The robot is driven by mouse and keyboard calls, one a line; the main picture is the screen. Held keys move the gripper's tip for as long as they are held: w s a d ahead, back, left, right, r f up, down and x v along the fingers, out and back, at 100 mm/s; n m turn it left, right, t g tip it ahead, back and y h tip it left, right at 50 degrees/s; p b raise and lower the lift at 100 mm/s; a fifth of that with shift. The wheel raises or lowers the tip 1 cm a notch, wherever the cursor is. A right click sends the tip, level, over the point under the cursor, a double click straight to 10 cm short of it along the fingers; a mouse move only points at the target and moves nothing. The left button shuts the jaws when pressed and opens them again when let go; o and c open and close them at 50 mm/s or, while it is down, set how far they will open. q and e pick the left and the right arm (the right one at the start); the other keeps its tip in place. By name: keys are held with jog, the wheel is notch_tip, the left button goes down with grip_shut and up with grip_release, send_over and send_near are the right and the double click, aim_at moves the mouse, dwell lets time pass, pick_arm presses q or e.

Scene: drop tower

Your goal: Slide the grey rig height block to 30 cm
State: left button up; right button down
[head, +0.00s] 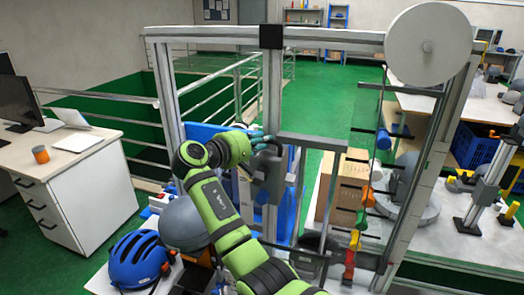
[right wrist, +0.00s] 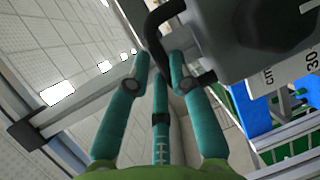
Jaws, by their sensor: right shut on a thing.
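The grey rig height block (head: 268,178) sits on the upright post of the frame, in the middle of the head view. In the right wrist view the grey block (right wrist: 240,38) fills the upper right, with a black handle (right wrist: 158,35) on its side. The markings "cm" and "30" show near its lower edge. My right gripper (head: 262,140) is at the top of the block. In the right wrist view its teal fingers (right wrist: 160,62) are shut around the handle. The block's exact height on the scale cannot be read. My left gripper is not in view.
The metal frame (head: 330,36) surrounds the block, with a white disc (head: 428,45) at its top right. A horizontal bar (head: 312,143) runs right of the block. A blue helmet (head: 140,262) and a grey dome (head: 184,222) stand at lower left, beside my right arm.

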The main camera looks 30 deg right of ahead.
jog(key=shift+r, duration=0.4)
jog(key=c, duration=1.1)
grip_release()
jog(key=shift+f, duration=0.2)
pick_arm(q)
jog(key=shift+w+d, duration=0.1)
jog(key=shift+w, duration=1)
pick_arm(e)
jog(key=v, duration=1.1)
jog(key=shift+s+a, duration=0.2)
jog(key=shift+a, duration=0.15)
jog(key=shift+r, duration=0.15)
